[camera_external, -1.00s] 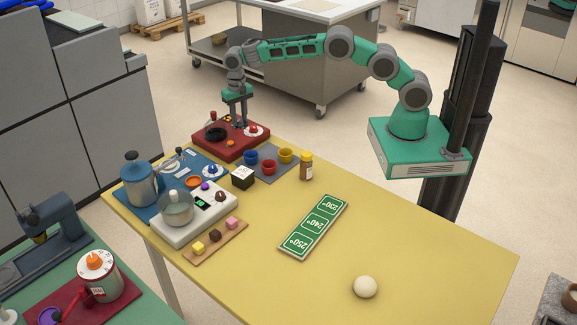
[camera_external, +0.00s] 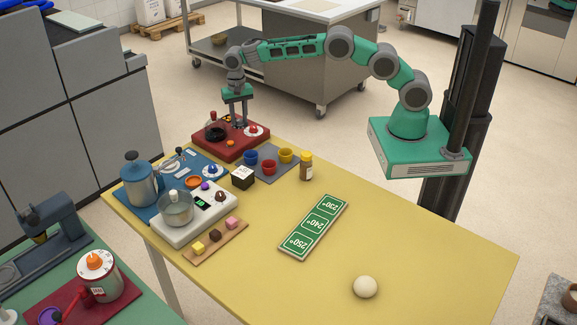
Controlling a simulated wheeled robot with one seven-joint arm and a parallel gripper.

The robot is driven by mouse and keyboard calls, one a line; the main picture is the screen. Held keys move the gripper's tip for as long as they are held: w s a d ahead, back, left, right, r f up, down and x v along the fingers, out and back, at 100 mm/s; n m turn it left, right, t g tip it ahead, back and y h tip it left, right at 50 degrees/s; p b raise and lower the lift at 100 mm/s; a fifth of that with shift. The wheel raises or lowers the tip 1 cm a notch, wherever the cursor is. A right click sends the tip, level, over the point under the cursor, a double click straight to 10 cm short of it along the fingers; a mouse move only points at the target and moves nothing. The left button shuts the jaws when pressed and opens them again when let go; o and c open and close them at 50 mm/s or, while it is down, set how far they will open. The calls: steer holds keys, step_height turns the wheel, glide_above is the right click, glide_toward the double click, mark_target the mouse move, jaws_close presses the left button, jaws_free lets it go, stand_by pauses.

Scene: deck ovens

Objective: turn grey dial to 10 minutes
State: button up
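My gripper (camera_external: 239,123) points down over the red unit (camera_external: 232,152) at the far left end of the yellow table. Its two fingers look apart, with a narrow gap and nothing clearly held between them. Just right of the fingers is a round white scale with a red knob (camera_external: 253,130) on the red unit. I cannot make out a grey dial for certain. It may be hidden by the fingers or too small to tell. The minute marks cannot be read.
The red unit also carries a black ring (camera_external: 214,134). Nearby are a blue board (camera_external: 152,214), a white appliance with a glass bowl (camera_external: 176,208), small cups (camera_external: 268,167) and a yellow-capped bottle (camera_external: 306,167). A green temperature card (camera_external: 314,226) and a pale ball (camera_external: 365,286) lie on the table.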

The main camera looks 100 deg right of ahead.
mark_target(236, 117)
steer(key=o, duration=0.4)
steer(key=shift+r, duration=0.1)
step_height(236, 117, up, 8)
steer(key=shift+f+b, duration=0.2)
steer(key=shift+b, duration=0.25)
steer(key=s+a+r+n+t, duration=0.2)
steer(key=s+a+r+n, duration=0.65)
steer(key=s, duration=0.45)
steer(key=s+a+f+n, duration=0.2)
steer(key=s+a+n, duration=0.1)
steer(key=s, duration=0.7)
steer(key=s+a+f+n+t, duration=0.1)
steer(key=s+a+f+n, duration=0.1)
steer(key=s, duration=0.8)
steer(key=shift+s+a+f+n+t, duration=0.2)
steer(key=shift+a+f+n+t, duration=0.25)
steer(key=shift+a, duration=0.45)
